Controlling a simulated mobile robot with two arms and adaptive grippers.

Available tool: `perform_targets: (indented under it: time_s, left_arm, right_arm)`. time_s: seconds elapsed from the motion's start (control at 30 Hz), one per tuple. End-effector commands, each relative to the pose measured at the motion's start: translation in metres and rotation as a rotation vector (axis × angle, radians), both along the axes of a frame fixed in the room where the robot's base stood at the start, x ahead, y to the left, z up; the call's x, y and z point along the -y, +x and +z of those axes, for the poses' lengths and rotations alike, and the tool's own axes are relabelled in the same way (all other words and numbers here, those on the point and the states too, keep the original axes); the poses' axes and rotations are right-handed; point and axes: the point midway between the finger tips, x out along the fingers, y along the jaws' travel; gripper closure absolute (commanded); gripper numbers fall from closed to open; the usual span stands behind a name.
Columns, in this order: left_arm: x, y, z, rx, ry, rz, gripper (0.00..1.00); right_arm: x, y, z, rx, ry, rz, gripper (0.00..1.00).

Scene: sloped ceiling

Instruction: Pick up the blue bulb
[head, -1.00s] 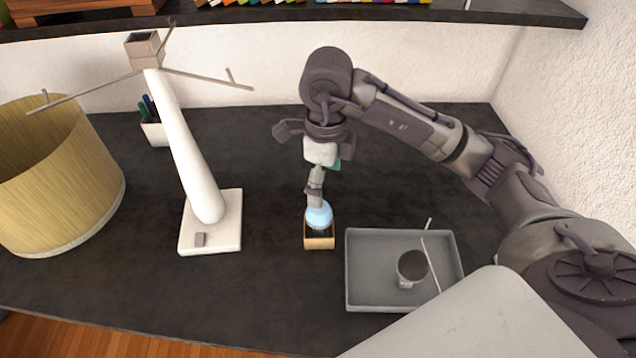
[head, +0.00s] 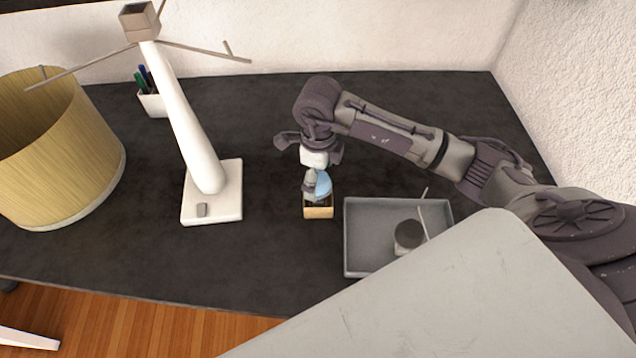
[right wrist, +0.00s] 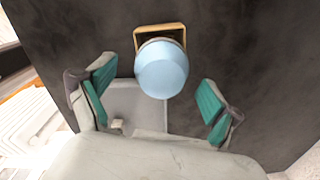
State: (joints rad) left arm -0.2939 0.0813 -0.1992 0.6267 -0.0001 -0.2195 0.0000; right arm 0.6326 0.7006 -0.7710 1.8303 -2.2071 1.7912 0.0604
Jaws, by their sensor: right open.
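The blue bulb (head: 323,184) sits in a small open wooden box (head: 318,212) on the dark desk. It shows large in the right wrist view (right wrist: 162,70), with its round pale-blue end towards the camera and the rim of the box (right wrist: 140,32) behind it. My right gripper (head: 312,186) is right over the box, pointing down, and partly hides the bulb in the head view. In the right wrist view, its teal-padded fingers (right wrist: 155,93) are wide apart, with the bulb between and slightly beyond them. I see no grip on it. My left gripper is out of view.
A grey tray (head: 365,205) with a dark-topped cup (head: 408,235) and a thin stick stands right of the box. A white lamp stand (head: 195,150) with spread arms is to the left, beside a yellow shade (head: 70,165). A pen holder (head: 152,103) stands behind.

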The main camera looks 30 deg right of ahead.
Motion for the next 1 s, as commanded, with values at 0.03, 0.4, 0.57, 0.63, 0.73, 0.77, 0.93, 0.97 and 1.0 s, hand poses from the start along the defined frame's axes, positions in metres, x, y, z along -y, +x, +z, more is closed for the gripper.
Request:
perform_targets:
  time_s: [0.03,0.4,0.57,0.63,0.73,0.77,0.93,0.97,1.0]
  left_arm:
    - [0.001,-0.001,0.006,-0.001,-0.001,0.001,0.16]
    - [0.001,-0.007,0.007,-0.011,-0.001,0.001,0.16]
    - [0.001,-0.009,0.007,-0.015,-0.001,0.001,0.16]
    - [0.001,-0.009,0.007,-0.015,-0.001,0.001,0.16]
    - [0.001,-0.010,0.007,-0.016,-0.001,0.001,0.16]
    - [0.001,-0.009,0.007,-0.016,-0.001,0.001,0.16]
    - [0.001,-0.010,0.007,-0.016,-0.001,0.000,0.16]
    - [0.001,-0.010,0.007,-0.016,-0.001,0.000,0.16]
    - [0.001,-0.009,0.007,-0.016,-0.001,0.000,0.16]
  right_arm:
    - [-0.001,0.001,-0.005,-0.005,0.001,0.000,0.09]
    - [0.000,0.002,-0.026,0.001,0.001,0.001,0.09]
    - [0.000,0.002,-0.025,0.001,0.001,0.001,0.29]
    - [0.000,0.002,-0.025,0.001,0.001,0.001,0.41]
    - [0.000,0.002,-0.025,0.001,0.001,0.001,0.57]
    - [0.000,0.002,-0.025,0.001,0.000,0.001,0.62]
    - [0.000,0.002,-0.025,0.001,0.000,0.001,0.73]
    - [0.000,0.002,-0.025,0.001,0.000,0.001,0.73]
    - [0.000,0.002,-0.025,0.001,0.000,0.001,0.73]
